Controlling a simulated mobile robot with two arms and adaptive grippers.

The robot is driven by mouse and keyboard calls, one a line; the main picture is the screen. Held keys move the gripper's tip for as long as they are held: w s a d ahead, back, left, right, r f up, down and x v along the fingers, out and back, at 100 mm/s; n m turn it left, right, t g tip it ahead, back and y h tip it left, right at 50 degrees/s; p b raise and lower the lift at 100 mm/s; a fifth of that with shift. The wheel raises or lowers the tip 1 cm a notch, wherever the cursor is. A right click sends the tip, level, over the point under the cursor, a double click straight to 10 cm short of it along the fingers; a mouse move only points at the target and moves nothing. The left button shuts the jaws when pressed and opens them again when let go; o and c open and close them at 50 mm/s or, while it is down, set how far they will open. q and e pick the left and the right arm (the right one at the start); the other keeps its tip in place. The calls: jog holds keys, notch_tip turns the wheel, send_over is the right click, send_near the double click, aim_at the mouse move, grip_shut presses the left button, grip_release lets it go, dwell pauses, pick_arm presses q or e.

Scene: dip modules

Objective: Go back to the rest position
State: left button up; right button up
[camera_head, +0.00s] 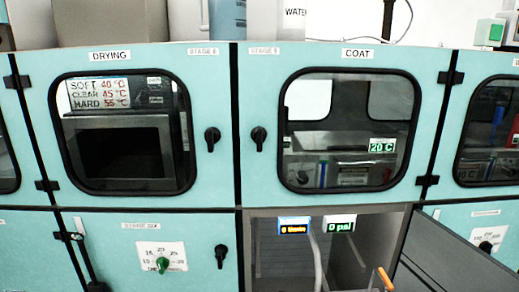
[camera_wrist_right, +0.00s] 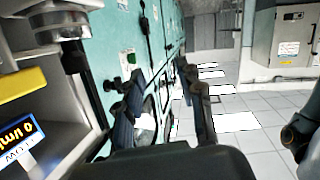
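My right gripper (camera_wrist_right: 160,75) shows in the right wrist view with its two dark fingers apart. I see nothing held between them. Cabinet fronts and pale floor show beyond the fingers. Neither gripper shows in the head view, and my left gripper is in no view. The teal cabinet has a DRYING door (camera_head: 118,53) and a COAT door (camera_head: 360,54), both closed. Below the COAT door is an open compartment (camera_head: 270,262) with two small displays, a grey hose and an orange handle (camera_head: 385,279).
A dark grey panel (camera_head: 455,250) stands open at the lower right of the compartment. In the right wrist view the open compartment's edge (camera_wrist_right: 85,110) is close on the left. Tiled floor (camera_wrist_right: 250,145) is open on the right, with a grey cabinet (camera_wrist_right: 290,35) behind.

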jog(key=a+r+m+t+h, duration=0.3)
jog(key=a+m+t, duration=0.5)
jog(key=a+t, duration=0.25)
jog(key=s+d+f+m+g+h, duration=0.35)
jog(key=s+d+g+h, duration=0.2)
jog(key=s+d, duration=0.6)
jog(key=s+d+f+m+g+h, duration=0.2)
jog(key=s+d+m+g+h, duration=0.3)
jog(key=s+d, duration=0.7)
jog(key=s+a+f+h, duration=0.1)
jog(key=s+a+f, duration=0.1)
jog(key=f, duration=1.1)
jog(key=s+a+f, duration=0.1)
jog(key=s+f, duration=0.1)
jog(key=f, duration=1.1)
jog(key=s+d+f+g, duration=0.1)
jog(key=s+d+f, duration=0.1)
jog(key=s+f, duration=1.4)
jog(key=shift+s+d+n, duration=0.4)
jog(key=shift+s+n, duration=0.05)
jog(key=shift+s, duration=0.05)
